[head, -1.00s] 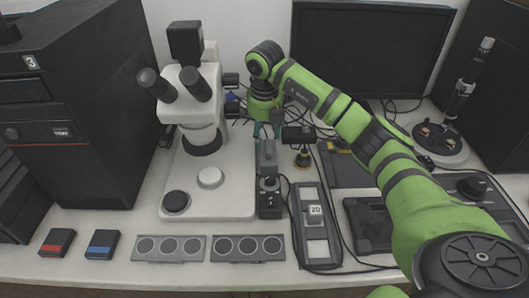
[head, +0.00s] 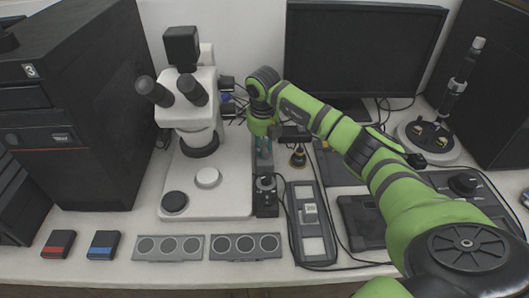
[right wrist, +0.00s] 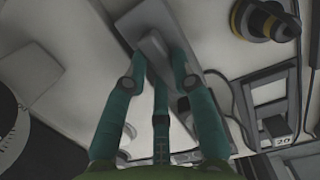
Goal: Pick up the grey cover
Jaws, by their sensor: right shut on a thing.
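The grey cover (head: 264,167) is a narrow grey piece at the top of the small black mounting press (head: 266,197), right of the microscope. My right gripper (head: 263,146) reaches down to it from above and is shut on its upper part. In the right wrist view, the grey cover (right wrist: 156,50) shows between the teal fingers of the right gripper (right wrist: 160,68). I cannot tell whether the cover is clear of the press. My left gripper is not in view.
The white microscope (head: 195,120) stands close on the left. A small black and yellow knob (head: 298,157) stands just right of the gripper, with cables behind. A long grey holder (head: 309,250) lies to the right.

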